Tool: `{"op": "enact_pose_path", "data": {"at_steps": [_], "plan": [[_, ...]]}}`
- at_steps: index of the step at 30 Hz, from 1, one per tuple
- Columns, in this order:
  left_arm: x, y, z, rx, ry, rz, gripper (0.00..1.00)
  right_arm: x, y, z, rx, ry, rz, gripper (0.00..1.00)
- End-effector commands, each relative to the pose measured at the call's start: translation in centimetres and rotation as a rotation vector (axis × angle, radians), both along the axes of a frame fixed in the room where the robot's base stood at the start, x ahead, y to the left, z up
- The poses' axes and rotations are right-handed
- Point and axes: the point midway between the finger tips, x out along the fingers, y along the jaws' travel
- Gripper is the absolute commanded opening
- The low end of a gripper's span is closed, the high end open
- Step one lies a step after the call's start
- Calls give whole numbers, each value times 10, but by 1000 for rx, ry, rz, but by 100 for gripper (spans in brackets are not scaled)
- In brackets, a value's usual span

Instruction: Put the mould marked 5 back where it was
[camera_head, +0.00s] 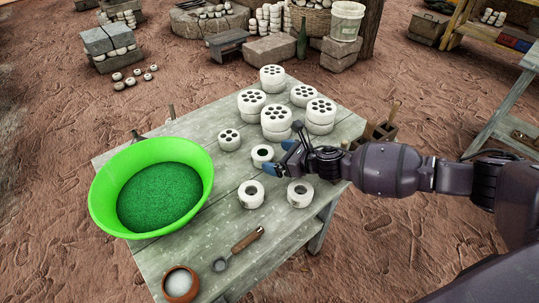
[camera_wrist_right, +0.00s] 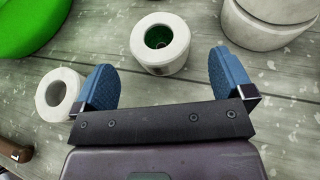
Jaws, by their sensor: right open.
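Three small white ring moulds with one wide hole each stand on the table. One mould (camera_head: 262,155) has green in its hole and also shows in the wrist view (camera_wrist_right: 160,45). A second mould (camera_head: 251,195) is nearer the front and shows at the left of the wrist view (camera_wrist_right: 61,94). A third mould (camera_head: 300,194) stands to its right. I cannot read a 5 on any of them. My right gripper (camera_head: 284,158) is open and empty, its blue fingertips just short of the green-filled mould, one to each side. My left gripper is not in view.
A green bowl of green grains (camera_head: 150,186) stands at the table's left (camera_head: 165,258). Several multi-hole moulds, some stacked (camera_head: 277,121), stand at the back. A scoop (camera_head: 238,249) and a small clay pot (camera_head: 181,284) lie in front. Bare planks lie between.

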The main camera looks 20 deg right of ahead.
Motion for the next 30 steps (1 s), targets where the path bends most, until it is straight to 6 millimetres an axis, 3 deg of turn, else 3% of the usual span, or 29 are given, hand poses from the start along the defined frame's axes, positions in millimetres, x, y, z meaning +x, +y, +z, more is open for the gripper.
{"op": "enact_pose_path", "data": {"at_steps": [6,12,30], "plan": [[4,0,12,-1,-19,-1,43,-31,-23,19,-2,-3,0,99],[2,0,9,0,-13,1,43,-47,-36,26,0,-2,-1,99],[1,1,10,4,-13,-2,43,-52,-39,27,0,0,0,99]]}}
